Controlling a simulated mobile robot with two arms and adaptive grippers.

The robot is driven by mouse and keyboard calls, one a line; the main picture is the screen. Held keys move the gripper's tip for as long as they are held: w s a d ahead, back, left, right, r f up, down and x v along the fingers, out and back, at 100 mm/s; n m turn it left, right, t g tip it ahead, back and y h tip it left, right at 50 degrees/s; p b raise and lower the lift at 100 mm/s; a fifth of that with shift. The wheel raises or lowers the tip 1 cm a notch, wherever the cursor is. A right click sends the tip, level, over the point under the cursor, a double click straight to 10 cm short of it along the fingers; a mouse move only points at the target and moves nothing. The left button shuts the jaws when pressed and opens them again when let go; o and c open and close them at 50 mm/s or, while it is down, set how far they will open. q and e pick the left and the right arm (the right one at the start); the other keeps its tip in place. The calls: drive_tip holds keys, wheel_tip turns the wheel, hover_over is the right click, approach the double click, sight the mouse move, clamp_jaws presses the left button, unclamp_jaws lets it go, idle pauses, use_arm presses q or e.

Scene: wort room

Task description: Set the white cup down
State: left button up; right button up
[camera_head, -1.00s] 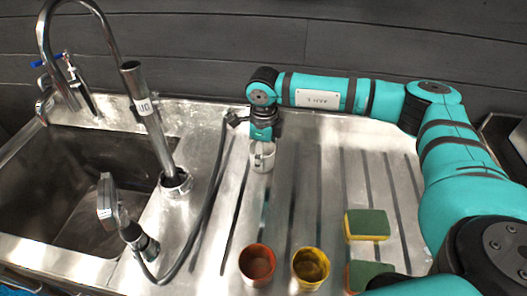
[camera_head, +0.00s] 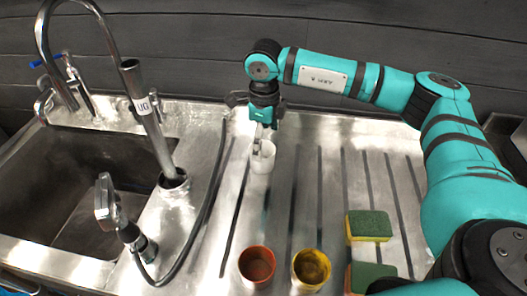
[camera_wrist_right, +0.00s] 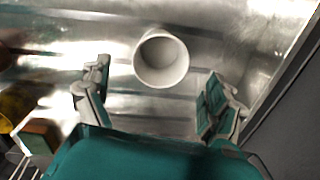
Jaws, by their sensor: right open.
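The white cup (camera_head: 262,160) stands upright on the ribbed metal drainboard (camera_head: 300,215), towards its back. My right gripper (camera_head: 262,132) is directly above the cup in the head view, pointing down. In the right wrist view the cup (camera_wrist_right: 161,62) lies beyond the two spread fingertips (camera_wrist_right: 155,82), with a gap on each side. The right gripper is open and holds nothing. My left gripper is not in view.
A red cup (camera_head: 257,266) and a yellow cup (camera_head: 311,270) stand at the drainboard's front. The sink (camera_head: 75,190), tall faucet (camera_head: 150,120) and spray head (camera_head: 107,203) are on the left.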

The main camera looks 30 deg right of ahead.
wheel_tip(320, 180, up, 6)
drive_tip(key=shift+s+b, duration=0.2)
drive_tip(key=shift+b, duration=0.1)
drive_tip(key=shift+a, duration=0.1)
idle(0.3)
